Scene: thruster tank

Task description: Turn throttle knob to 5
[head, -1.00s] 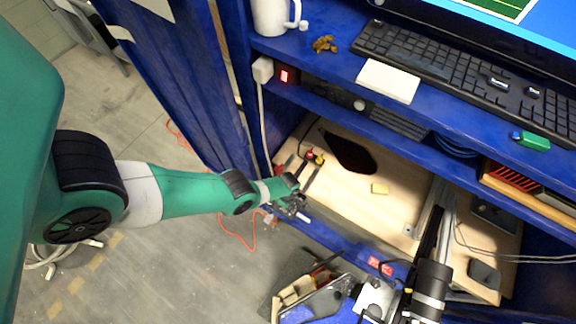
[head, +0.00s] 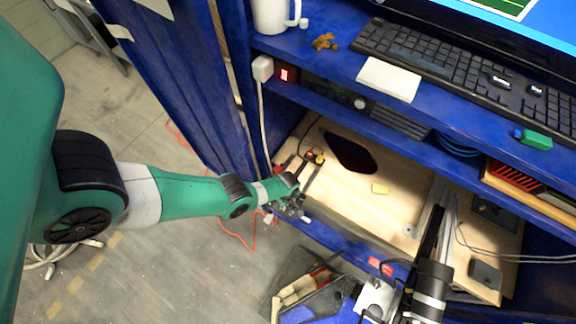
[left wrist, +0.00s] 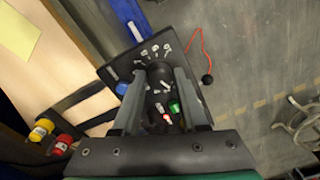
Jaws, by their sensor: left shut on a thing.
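The throttle knob (left wrist: 159,76) is dark and round, on a black control panel (left wrist: 118,69) with white printed marks around it. My left gripper (left wrist: 160,80) has one finger on each side of the knob and is shut on it. The digits and the knob's pointer are too small to read. A blue button (left wrist: 122,88), a green one (left wrist: 175,107) and a red one (left wrist: 167,118) show near the fingers. In the head view my left gripper (head: 293,206) is at the bench's left front corner, and the panel is mostly hidden there. My right gripper is not in view.
Red and yellow connectors (left wrist: 50,136) sit beside the panel. The wooden bench top (head: 400,205) has a dark opening (head: 349,152) and a yellow note (head: 380,188). A black cylinder (head: 430,290) stands at the front. A blue shelf above holds a keyboard (head: 440,60) and a mug (head: 271,15).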

